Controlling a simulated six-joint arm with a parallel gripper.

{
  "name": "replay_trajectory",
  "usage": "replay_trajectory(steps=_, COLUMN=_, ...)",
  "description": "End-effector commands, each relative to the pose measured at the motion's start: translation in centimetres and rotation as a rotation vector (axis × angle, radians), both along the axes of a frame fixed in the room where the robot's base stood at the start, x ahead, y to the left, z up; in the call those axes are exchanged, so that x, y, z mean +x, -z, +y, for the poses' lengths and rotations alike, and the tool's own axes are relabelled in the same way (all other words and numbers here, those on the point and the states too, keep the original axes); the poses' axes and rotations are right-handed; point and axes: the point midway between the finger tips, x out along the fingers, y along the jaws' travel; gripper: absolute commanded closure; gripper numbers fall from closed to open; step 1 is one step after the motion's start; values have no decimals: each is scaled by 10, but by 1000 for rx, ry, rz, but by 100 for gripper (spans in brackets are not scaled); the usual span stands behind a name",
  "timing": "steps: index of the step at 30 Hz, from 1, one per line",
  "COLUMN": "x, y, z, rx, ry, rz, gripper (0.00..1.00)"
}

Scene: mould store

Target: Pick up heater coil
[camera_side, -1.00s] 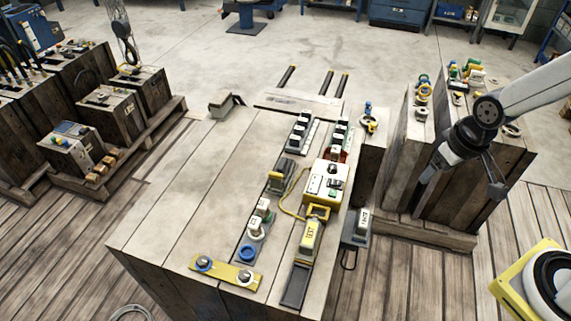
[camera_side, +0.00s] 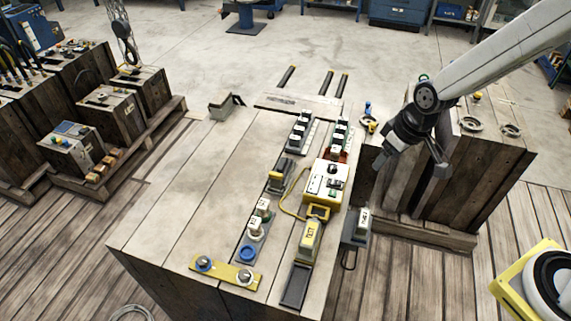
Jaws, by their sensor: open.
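No part is clearly recognisable as the heater coil at this size. Small ring-shaped parts lie on the right mould block, including a grey ring (camera_side: 471,124) and another ring (camera_side: 511,130). A blue ring (camera_side: 247,254) sits near the front of the middle block, and a yellow cable (camera_side: 287,204) curls beside a yellow box (camera_side: 325,184). My gripper (camera_side: 411,166) is open and empty. It points down between the middle block and the right block, in front of the right block's left side. My arm hides part of the right block's top.
The large middle block (camera_side: 175,190) carries rows of connectors and a yellow plate (camera_side: 226,272) at its front edge. A grey connector (camera_side: 357,226) hangs off its right side. Other blocks stand on a pallet (camera_side: 160,138) at left.

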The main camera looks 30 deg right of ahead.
Motion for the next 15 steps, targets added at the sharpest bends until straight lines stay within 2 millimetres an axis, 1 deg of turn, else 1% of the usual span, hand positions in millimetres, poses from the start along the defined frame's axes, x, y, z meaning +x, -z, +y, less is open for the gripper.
replay_trajectory(steps=1, x=12, y=6, z=10, rx=3, ry=-33, rz=-2, gripper=32)
replay_trajectory(steps=6, x=48, y=24, z=43, rx=13, ry=-139, rz=-22, gripper=32)
replay_trajectory(steps=11, x=77, y=46, z=78, rx=21, ry=-237, rz=-41, gripper=32)
replay_trajectory(steps=15, x=98, y=68, z=110, rx=28, ry=-323, rz=-59, gripper=32)
